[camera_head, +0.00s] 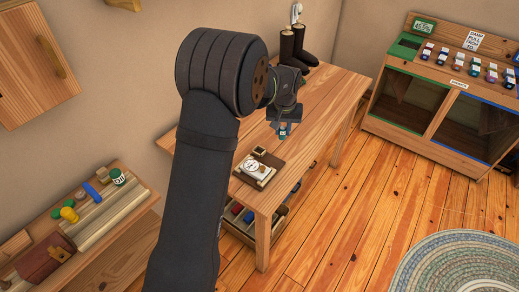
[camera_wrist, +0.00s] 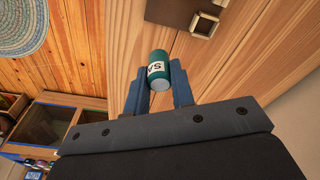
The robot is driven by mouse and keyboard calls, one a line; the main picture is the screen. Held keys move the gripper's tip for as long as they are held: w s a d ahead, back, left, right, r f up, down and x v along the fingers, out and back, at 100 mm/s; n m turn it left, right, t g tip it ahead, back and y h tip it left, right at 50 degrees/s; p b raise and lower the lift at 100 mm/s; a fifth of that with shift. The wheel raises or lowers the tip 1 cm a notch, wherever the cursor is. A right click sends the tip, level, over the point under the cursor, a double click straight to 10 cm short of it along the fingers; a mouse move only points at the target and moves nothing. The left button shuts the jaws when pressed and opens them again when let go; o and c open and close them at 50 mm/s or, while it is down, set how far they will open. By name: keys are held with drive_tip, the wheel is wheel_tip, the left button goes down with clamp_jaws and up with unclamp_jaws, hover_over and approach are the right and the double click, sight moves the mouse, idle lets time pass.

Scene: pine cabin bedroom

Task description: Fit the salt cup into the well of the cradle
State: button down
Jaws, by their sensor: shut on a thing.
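The salt cup (camera_wrist: 157,62) is a small teal cylinder with a white label showing dark letters. My gripper (camera_wrist: 158,74) is shut on it, with one blue-grey finger on each side. In the head view the cup (camera_head: 283,132) shows small below my gripper (camera_head: 285,124), over the wooden table. The cradle (camera_wrist: 194,24) looks like a small square wooden block with a dark square well. It lies ahead and right of the cup in the wrist view, apart from it. In the head view the cradle (camera_head: 259,150) sits at the back of a dark brown board, left of my gripper.
The brown board (camera_head: 244,179) also bears a white square item (camera_head: 257,170) with a round drawing. Dark boots (camera_head: 300,48) stand at the table's far end. The tabletop (camera_head: 327,98) right of my gripper is clear. A shelf with small coloured things (camera_head: 243,213) is below.

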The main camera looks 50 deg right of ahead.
drive_tip(key=s+a+m, duration=0.1)
drive_tip(key=s+a, duration=0.2)
hover_over(259, 151)
drive_tip(key=shift+m, duration=0.3)
drive_tip(key=f, duration=0.7)
drive_tip(key=shift+s+a, duration=0.2)
drive_tip(key=shift+a, duration=0.05)
drive_tip(key=shift+f, duration=1.85)
drive_tip(key=shift+f, duration=0.15)
drive_tip(key=c, duration=1.2)
unclamp_jaws()
drive_tip(key=shift+c, duration=0.2)
wheel_tip(259, 151, up, 12)
drive_tip(key=a, duration=0.1)
drive_tip(key=shift+s+a, duration=0.2)
drive_tip(key=shift+s, duration=0.1)
